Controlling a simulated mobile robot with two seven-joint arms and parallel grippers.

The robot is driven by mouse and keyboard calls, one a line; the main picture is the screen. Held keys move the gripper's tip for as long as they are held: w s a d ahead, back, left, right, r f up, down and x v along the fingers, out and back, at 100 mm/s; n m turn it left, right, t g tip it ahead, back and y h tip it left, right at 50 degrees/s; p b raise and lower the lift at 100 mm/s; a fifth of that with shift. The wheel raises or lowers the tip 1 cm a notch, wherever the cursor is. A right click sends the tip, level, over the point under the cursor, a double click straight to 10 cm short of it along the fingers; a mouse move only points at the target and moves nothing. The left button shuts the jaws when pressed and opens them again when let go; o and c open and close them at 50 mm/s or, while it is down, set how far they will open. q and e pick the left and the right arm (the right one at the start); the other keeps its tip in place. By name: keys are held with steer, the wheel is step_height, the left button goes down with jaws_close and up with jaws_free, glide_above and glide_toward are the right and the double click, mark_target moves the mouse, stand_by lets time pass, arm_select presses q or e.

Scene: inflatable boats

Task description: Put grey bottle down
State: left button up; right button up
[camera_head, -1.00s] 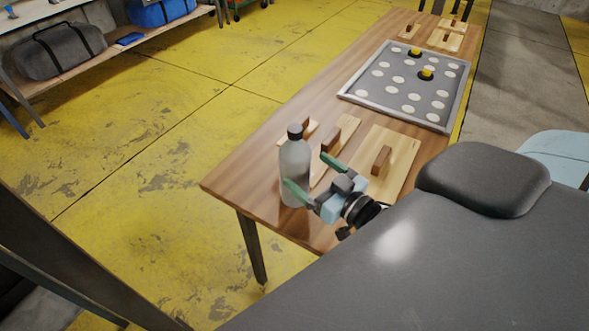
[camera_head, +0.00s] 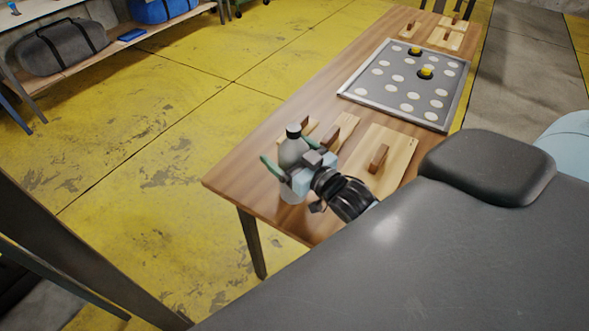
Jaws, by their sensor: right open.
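The grey bottle (camera_head: 291,151) with a black cap stands upright near the left front end of the wooden table (camera_head: 245,172). My right gripper (camera_head: 295,157) is open, right in front of the bottle and covering its middle. Its green-tipped fingers show to the left and right of the bottle in the picture. I cannot tell whether they touch it. The bottle's lower part shows below the gripper. My left gripper is not in view.
Wooden boards with handles (camera_head: 392,150) lie right beside and behind the bottle. Further back is a grey framed board (camera_head: 395,92) with white dots and yellow-topped knobs. A shelf with a grey bag (camera_head: 62,45) stands at far left. A dark grey inflatable surface (camera_head: 430,260) fills the lower right.

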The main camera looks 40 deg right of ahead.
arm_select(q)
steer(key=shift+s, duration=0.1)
arm_select(e)
steer(key=c, duration=1.1)
